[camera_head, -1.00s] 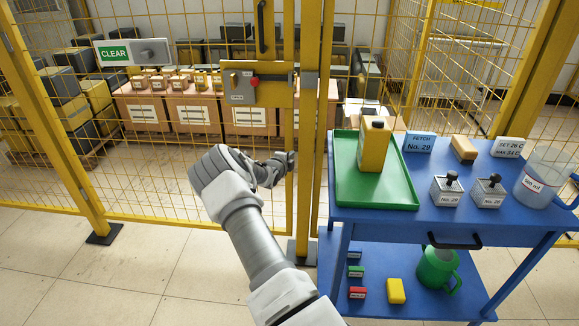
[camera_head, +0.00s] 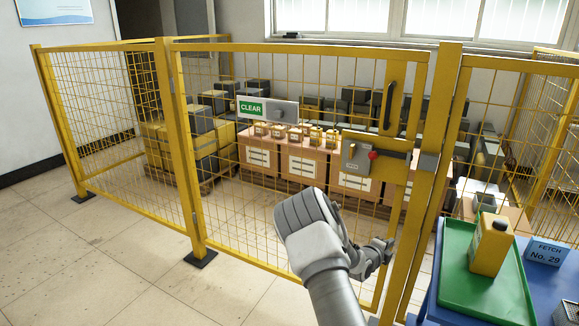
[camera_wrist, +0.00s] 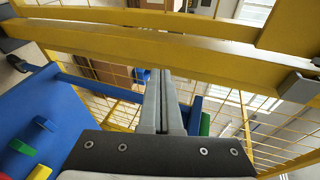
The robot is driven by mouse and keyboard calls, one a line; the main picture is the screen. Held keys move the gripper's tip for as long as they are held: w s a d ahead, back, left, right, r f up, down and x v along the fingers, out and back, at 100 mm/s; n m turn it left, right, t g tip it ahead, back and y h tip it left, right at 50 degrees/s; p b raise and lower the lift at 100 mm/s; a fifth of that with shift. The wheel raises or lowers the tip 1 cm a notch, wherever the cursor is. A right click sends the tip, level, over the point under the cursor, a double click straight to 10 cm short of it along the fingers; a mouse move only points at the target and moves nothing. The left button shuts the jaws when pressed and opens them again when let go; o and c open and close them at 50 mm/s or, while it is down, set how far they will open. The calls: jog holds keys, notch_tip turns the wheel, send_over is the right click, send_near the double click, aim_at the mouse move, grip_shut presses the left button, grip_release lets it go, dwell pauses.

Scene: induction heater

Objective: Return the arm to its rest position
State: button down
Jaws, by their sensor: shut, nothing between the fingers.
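My arm reaches up from the bottom of the head view, and my gripper (camera_head: 388,246) is at its end, in front of the lower right part of the yellow mesh gate. In the wrist view my gripper's fingers (camera_wrist: 165,78) lie side by side, shut with nothing between them. Yellow frame bars cross the wrist view just beyond the fingers. I cannot tell whether the fingers touch the fence.
A blue cart (camera_head: 552,290) stands at the right, with a green tray (camera_head: 470,285) holding a yellow container (camera_head: 491,248). Boxes stand behind the mesh. The floor at left is free.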

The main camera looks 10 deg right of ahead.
jog(key=s+a+r+m+g, duration=0.2)
jog(key=s+r+m+g, duration=0.1)
jog(key=s+r+m, duration=0.65)
jog(key=s+a+r+m+g, duration=0.3)
jog(key=s+r+m, duration=0.3)
jog(key=r+m, duration=0.7)
jog(key=s+a+r+m+t+y, duration=0.25)
jog(key=s+a+m+y, duration=0.35)
jog(key=s+a+m, duration=0.6)
jog(key=s+a+r+m+t+y, duration=0.1)
jog(key=s+a+r+m+y, duration=0.35)
jog(key=s+a+m, duration=0.75)
notch_tip(320, 180, up, 16)
jog(key=w+a+n+y+p, duration=0.1)
jog(key=w+n+p, duration=0.1)
jog(key=p, duration=1.6)
jog(key=shift+a+n, duration=0.4)
jog(key=shift+n, duration=0.15)
jog(key=shift+d+g, duration=0.1)
jog(key=shift+g, duration=0.15)
